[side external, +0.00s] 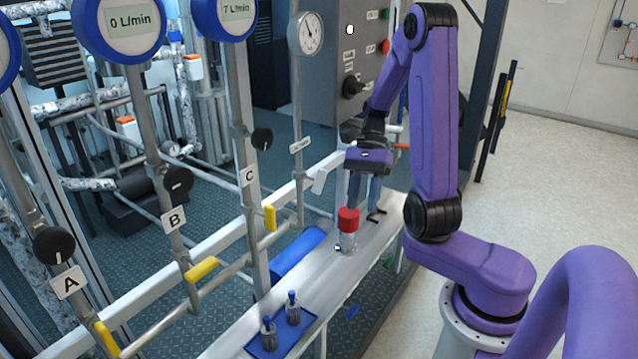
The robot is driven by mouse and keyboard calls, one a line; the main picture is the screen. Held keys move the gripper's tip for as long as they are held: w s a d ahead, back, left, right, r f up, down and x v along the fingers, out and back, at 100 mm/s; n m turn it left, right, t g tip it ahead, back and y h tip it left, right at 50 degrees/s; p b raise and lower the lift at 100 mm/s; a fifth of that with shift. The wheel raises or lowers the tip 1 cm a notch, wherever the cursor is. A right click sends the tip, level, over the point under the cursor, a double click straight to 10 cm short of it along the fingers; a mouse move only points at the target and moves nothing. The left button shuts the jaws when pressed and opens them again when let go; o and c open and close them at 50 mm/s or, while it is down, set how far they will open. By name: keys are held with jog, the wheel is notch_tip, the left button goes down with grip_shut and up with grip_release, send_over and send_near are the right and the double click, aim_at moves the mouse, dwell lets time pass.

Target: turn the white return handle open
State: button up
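The white handle (319,181) sits on the thin vertical pipe at the middle of the side external view. A small label that is hard to read (300,145) is on the pipe above it. My gripper (364,203) points down over the metal bench, to the right of the white handle and apart from it. Its two grey-blue fingers are spread, with nothing visible between them. The fingertips are close to the red-capped fitting (348,220), which partly overlaps them in this view.
Yellow handles (202,269) sit on lower pipes near labels A, B and C. Black knobs (178,180) and round gauges (308,33) are on the pipes. Two small bottles (293,309) stand in a blue tray on the bench (233,340). A control panel (352,60) stands behind.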

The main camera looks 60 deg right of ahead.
jog(key=m+t+y, duration=0.2)
jog(key=m+t, duration=0.1)
jog(key=m, duration=0.1)
jog(key=m+t+h, duration=0.6)
jog(key=m+t, duration=0.7)
jog(key=m, duration=0.5)
send_near(324, 182)
jog(key=shift+m, duration=0.3)
jog(key=x, duration=1.1)
jog(key=shift+w+f, duration=0.1)
jog(key=shift+w, duration=0.1)
grip_shut()
